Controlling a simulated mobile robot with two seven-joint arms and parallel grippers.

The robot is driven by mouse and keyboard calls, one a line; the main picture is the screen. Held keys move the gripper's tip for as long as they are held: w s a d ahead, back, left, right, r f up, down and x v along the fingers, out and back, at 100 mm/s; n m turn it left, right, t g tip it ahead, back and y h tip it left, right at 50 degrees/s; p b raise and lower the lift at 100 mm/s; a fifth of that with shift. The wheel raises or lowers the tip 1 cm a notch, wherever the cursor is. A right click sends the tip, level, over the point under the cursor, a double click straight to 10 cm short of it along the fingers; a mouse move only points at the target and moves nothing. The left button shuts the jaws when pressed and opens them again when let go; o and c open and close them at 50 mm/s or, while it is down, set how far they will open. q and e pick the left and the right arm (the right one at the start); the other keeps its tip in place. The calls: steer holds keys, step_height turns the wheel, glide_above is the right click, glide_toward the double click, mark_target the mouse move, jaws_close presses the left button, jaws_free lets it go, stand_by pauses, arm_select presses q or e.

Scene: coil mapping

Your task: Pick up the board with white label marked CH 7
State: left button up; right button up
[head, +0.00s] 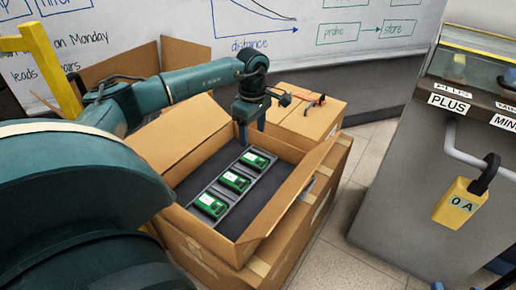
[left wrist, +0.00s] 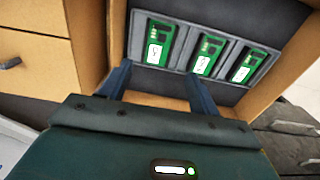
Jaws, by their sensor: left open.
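Three green boards with white labels lie in a row in a grey slotted tray (head: 220,190) inside an open cardboard box (head: 185,140). In the head view they are the near board (head: 211,204), the middle board (head: 236,181) and the far board (head: 255,160). The left wrist view shows them as a left board (left wrist: 159,44), a middle board (left wrist: 207,55) and a right board (left wrist: 243,67). The labels are too small to read surely. My left gripper (head: 247,128) is open and empty above the box's far end; its fingers (left wrist: 160,70) point toward the left and middle boards.
The box stands on another carton (head: 285,240). A closed carton (head: 303,120) behind it carries a red-handled tool (head: 314,103). Bare floor (head: 345,215) lies between.

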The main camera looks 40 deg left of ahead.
arm_select(q)
steer(key=b, duration=0.1)
glide_above(255, 159)
steer(key=f, duration=0.5)
steer(key=shift+s, duration=0.2)
step_height(255, 159, down, 4)
steer(key=shift+w+r+b, duration=0.15)
steer(key=shift+r+b, duration=0.1)
steer(key=shift+b, duration=1)
steer(key=shift+f, duration=0.65)
steer(key=shift+r, duration=0.1)
steer(key=c, duration=0.7)
arm_select(e)
steer(key=shift+w+a+r+t+y, duration=0.25)
steer(key=shift+r+t+y, duration=0.15)
steer(key=shift+r+y, duration=0.15)
